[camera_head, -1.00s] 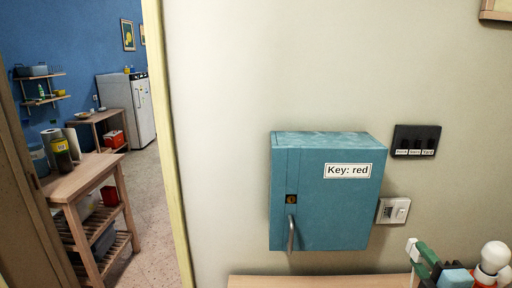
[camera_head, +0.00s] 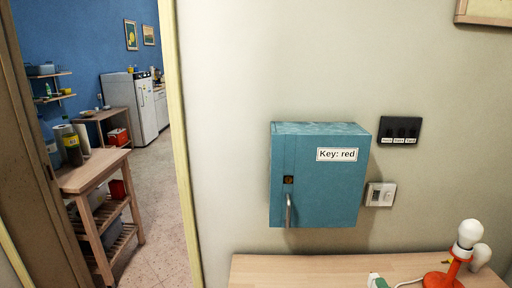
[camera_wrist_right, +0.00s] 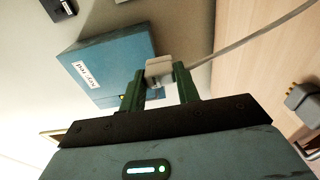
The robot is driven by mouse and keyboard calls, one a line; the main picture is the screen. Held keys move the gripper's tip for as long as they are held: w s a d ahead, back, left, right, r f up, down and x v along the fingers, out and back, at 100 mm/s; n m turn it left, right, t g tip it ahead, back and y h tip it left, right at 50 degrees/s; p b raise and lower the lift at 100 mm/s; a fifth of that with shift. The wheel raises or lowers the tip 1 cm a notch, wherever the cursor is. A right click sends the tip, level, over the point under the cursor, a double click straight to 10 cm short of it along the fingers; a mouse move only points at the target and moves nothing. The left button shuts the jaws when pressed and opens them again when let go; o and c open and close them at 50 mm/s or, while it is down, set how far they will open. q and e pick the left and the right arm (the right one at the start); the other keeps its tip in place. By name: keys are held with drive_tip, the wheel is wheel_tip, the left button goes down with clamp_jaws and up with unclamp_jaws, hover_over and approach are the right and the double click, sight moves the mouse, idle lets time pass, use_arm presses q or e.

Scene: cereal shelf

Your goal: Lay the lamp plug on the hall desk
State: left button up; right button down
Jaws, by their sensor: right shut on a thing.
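The hall desk (camera_head: 300,266) is the pale wooden top below the blue cabinet. It also shows in the right wrist view (camera_wrist_right: 245,75). My right gripper (camera_wrist_right: 160,85) is shut on the white lamp plug (camera_wrist_right: 159,69), with a green finger on each side. A pale cord runs from the plug to the upper right. In the head view only the plug and a bit of green finger (camera_head: 377,281) show at the bottom edge, in front of the desk top. Whether the plug touches the desk, I cannot tell. The red lamp (camera_head: 446,277) with a white bulb stands on the desk at right. My left gripper is out of view.
A blue cabinet (camera_head: 318,190) labelled "Key: red" hangs above the desk. A black panel (camera_head: 400,130) and a white switch box (camera_head: 380,194) are beside it. A grey pronged thing (camera_wrist_right: 303,101) lies at the wrist view's right. The desk's left part is clear.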

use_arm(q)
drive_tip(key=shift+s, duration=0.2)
use_arm(e)
drive_tip(key=s+a+y, duration=0.1)
drive_tip(key=s+a, duration=0.2)
drive_tip(key=a, duration=0.5)
drive_tip(key=shift+s+a+f, duration=0.15)
drive_tip(key=shift+a+f, duration=0.1)
drive_tip(key=shift+f, duration=0.05)
